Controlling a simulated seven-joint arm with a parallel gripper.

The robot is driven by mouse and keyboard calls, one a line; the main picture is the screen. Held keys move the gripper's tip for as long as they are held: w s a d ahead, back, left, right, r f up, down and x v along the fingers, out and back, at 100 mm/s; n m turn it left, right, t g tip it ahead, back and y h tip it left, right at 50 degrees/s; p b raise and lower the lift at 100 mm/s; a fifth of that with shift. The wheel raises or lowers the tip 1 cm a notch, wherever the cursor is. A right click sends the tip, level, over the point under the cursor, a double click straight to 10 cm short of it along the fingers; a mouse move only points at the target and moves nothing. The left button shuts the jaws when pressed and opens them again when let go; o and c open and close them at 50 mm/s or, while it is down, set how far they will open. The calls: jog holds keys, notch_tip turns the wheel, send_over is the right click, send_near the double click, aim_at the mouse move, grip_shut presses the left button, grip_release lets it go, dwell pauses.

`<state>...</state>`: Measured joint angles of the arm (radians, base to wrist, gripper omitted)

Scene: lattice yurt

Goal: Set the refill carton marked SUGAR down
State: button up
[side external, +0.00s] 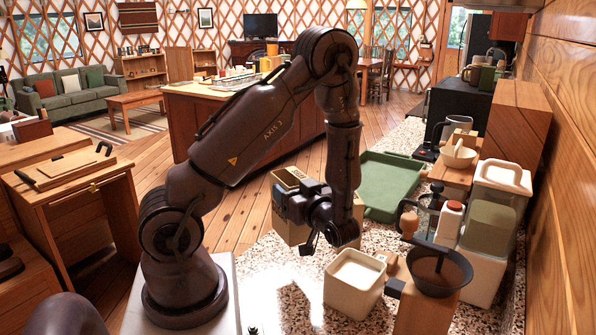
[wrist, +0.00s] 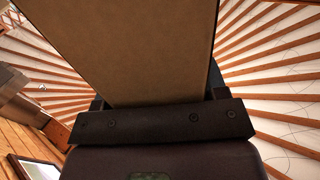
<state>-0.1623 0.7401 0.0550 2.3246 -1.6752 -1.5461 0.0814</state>
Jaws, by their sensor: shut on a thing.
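My gripper (side external: 312,212) is low over the near part of the speckled counter, shut on a brown carton (side external: 287,228). In the side external view the carton is partly hidden behind my gripper and wrist, and no SUGAR marking can be read. I cannot tell whether its base touches the counter. In the wrist view the carton's plain brown face (wrist: 160,50) fills the middle beyond the dark gripper body (wrist: 155,120). The fingertips are hidden there.
A square cream canister (side external: 350,298) with white contents stands just right of my gripper. A green tray (side external: 378,212) lies behind. A dark funnel (side external: 438,272), jars (side external: 488,228) and a wooden cabinet (side external: 515,125) crowd the right. Bare speckled counter (side external: 290,275) shows in front of the carton.

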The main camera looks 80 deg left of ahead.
jog(key=shift+f, duration=0.7)
jog(key=shift+d, duration=0.1)
jog(key=shift+f, duration=4.65)
jog(key=shift+f, duration=0.1)
jog(key=o, duration=1.2)
jog(key=shift+w, duration=0.1)
